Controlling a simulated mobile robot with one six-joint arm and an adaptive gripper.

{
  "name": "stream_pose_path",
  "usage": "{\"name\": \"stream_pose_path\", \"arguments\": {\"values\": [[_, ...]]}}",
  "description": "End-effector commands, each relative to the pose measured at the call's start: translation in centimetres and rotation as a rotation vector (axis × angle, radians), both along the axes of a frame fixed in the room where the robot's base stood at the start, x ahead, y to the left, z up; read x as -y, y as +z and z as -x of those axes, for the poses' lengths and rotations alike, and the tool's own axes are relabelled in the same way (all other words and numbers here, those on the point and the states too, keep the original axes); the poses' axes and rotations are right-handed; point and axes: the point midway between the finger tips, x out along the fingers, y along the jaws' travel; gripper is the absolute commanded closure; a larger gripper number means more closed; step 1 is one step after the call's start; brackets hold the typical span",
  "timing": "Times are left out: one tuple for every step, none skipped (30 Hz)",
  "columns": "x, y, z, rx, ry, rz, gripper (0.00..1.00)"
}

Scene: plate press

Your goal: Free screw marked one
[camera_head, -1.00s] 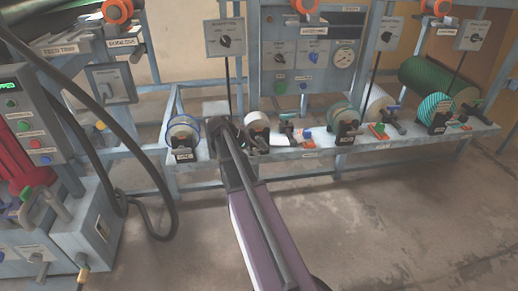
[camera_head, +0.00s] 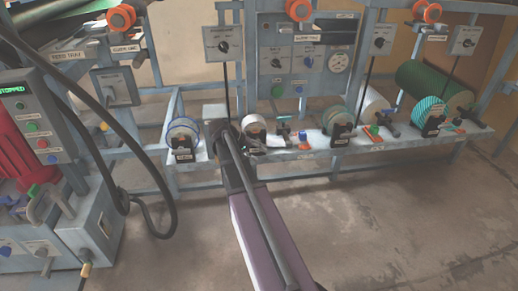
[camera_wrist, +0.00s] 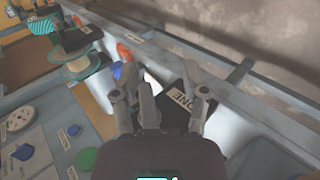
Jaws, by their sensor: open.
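In the wrist view a black block with a white label (camera_wrist: 181,97) reading ONE sits just beyond my gripper, towards the right finger. A pale roll (camera_wrist: 155,78) shows beside it. My gripper (camera_wrist: 157,88) is open, its two fingers apart in front of the block and roll. A grey upright part shows between the fingers; I cannot tell whether it is the screw or whether a finger touches it. In the head view my arm reaches to the shelf at the white roll (camera_head: 254,124) and hides part of that spot.
The blue-grey shelf (camera_head: 310,153) carries several rolls on black stands, including a blue-rimmed one (camera_head: 182,134) left of my arm. A control panel (camera_head: 308,58) stands behind. In the wrist view a blue knob (camera_wrist: 117,71) and teal roll (camera_wrist: 75,68) lie left. Floor in front is clear.

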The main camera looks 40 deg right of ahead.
Motion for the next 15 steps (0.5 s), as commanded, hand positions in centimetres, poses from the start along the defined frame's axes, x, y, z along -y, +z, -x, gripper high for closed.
{"name": "stream_pose_path", "arguments": {"values": [[-0.8,0.4,0.2,0.005,0.01,-0.015,0.43],[-1.3,0.5,0.3,0.009,0.018,-0.028,0.43],[-2.1,0.7,0.5,0.015,0.031,-0.048,0.43],[-2.9,0.8,0.6,0.021,0.041,-0.066,0.43],[-3.7,1.0,0.7,0.027,0.053,-0.085,0.43],[-5.0,1.2,0.9,0.035,0.071,-0.117,0.43],[-6.1,1.4,1.1,0.042,0.086,-0.143,0.43],[-7.2,1.6,1.4,0.05,0.104,-0.171,0.43],[-8.9,1.9,1.7,0.061,0.127,-0.211,0.43],[-10.2,2.2,2.0,0.07,0.147,-0.244,0.43],[-11.6,2.4,2.3,0.079,0.166,-0.277,0.43],[-13.5,2.8,2.7,0.091,0.192,-0.324,0.43],[-14.9,3.1,3.1,0.099,0.212,-0.361,0.43],[-16.3,3.4,3.5,0.107,0.232,-0.396,0.43],[-18.1,3.8,4.0,0.119,0.257,-0.441,0.43]]}}
